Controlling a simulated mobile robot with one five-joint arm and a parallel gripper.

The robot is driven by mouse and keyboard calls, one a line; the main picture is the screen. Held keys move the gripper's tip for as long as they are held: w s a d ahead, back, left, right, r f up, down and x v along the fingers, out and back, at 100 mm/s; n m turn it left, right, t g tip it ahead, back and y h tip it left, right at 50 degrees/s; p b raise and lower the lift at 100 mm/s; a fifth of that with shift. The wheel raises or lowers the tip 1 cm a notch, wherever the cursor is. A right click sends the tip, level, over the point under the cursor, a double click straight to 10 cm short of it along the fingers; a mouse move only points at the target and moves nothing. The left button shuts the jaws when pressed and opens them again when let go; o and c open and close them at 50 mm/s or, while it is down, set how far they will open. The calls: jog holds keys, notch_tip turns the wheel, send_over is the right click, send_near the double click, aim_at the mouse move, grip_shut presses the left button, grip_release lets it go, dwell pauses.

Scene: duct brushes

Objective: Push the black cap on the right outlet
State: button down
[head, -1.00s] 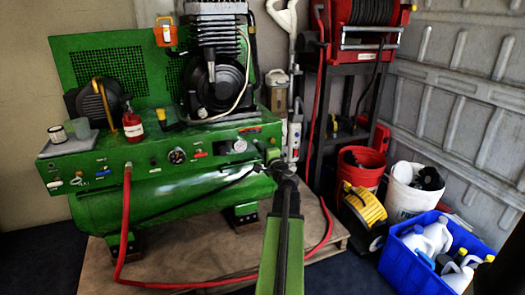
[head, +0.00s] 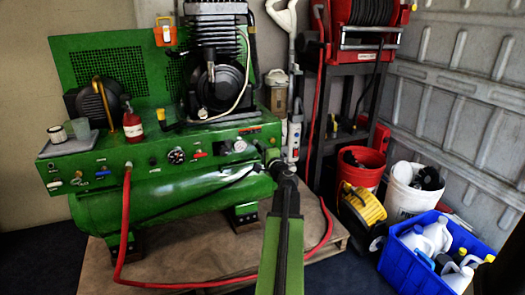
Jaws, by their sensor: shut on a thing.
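My gripper (head: 275,163) is at the right end of the green compressor's (head: 170,195) front panel, seen from behind along my green arm. It is shut on a small dark thing at the right outlet, which looks like the black cap (head: 272,155). My gripper and wrist cover most of the outlet, so I cannot tell whether the cap is seated on it or just in front of it. At the left of the panel, a red hose (head: 127,200) hangs from another outlet.
A grey tray (head: 66,147) with small containers and a red bottle (head: 132,125) stand on the compressor. To the right are a red bucket (head: 366,176), a white bucket (head: 405,200), a yellow-and-black machine (head: 363,207) and a blue crate (head: 400,268) of jugs.

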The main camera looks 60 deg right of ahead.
jog(key=shift+w+d, duration=0.2)
jog(key=shift+w, duration=0.1)
jog(key=c, duration=1.1)
grip_release()
jog(key=shift+o, duration=0.2)
